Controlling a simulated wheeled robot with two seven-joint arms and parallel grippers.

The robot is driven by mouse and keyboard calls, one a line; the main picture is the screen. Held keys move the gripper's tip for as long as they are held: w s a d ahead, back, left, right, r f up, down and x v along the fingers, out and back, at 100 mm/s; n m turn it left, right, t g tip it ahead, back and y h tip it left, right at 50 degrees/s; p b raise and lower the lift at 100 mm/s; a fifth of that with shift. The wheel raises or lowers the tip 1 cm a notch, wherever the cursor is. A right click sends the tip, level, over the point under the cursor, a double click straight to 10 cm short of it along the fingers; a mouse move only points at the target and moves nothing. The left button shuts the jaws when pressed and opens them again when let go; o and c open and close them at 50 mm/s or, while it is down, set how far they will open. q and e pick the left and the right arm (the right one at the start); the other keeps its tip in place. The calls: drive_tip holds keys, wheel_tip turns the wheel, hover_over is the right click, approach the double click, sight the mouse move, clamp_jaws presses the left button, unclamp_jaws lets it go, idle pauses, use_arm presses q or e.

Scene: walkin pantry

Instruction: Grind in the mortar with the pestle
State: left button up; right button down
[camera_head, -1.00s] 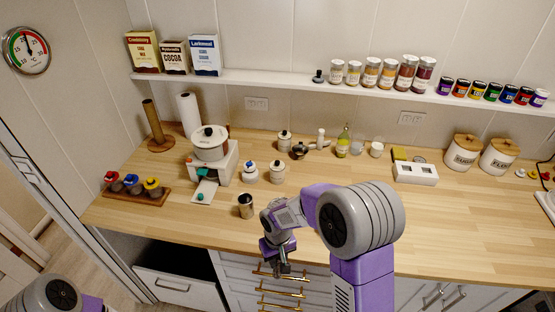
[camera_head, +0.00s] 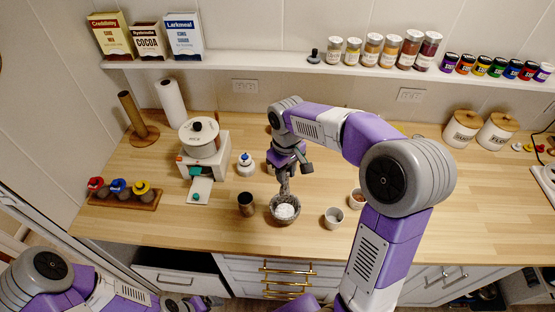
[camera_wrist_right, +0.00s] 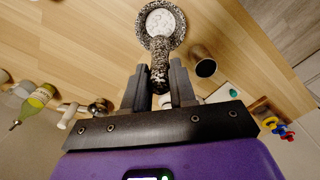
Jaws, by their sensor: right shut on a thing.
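The speckled grey stone mortar (camera_head: 285,219) stands on the wooden counter near its front edge, with white matter inside. It also shows at the top of the right wrist view (camera_wrist_right: 182,24). My right gripper (camera_head: 284,174) is just behind and above it. In the right wrist view its fingers (camera_wrist_right: 160,85) are shut on the speckled pestle (camera_wrist_right: 159,66), whose end points at the mortar. The pestle overlaps the mortar rim in view; I cannot tell if it touches the white matter. My left gripper (camera_head: 188,303) is low at the bottom edge, its jaws unclear.
A dark metal cup (camera_head: 246,205) stands just left of the mortar. A small pale cup (camera_head: 333,220) and a small bowl with brown contents (camera_head: 357,200) stand to the right. A white appliance (camera_head: 203,165) is at left. The right counter front is mostly clear.

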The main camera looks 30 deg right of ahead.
sight(282, 194)
drive_tip(key=shift+s+f, duration=0.2)
drive_tip(key=shift+s, duration=0.1)
drive_tip(key=shift+s+f+b, duration=0.15)
drive_tip(key=shift+f+b, duration=0.1)
drive_tip(key=shift+b, duration=0.25)
wheel_tip(282, 194, down, 3)
drive_tip(key=b, duration=0.3)
drive_tip(key=shift+f, duration=0.15)
use_arm(q)
wheel_tip(282, 194, down, 8)
drive_tip(key=b, duration=0.3)
drive_tip(key=shift+s+r+b, duration=0.2)
drive_tip(key=shift+s+b, duration=0.1)
drive_tip(key=shift+b, duration=0.05)
use_arm(e)
drive_tip(key=shift+f, duration=2.75)
use_arm(q)
drive_tip(key=shift+f+b, duration=0.4)
use_arm(e)
drive_tip(key=shift+f, duration=0.6)
drive_tip(key=shift+a, duration=0.15)
drive_tip(key=shift+w+a+f, duration=0.1)
drive_tip(key=shift+w+a, duration=0.15)
drive_tip(key=shift+a, duration=0.15)
use_arm(q)
drive_tip(key=shift+r, duration=0.1)
use_arm(e)
drive_tip(key=shift+s+a, duration=0.1)
drive_tip(key=shift+s, duration=0.05)
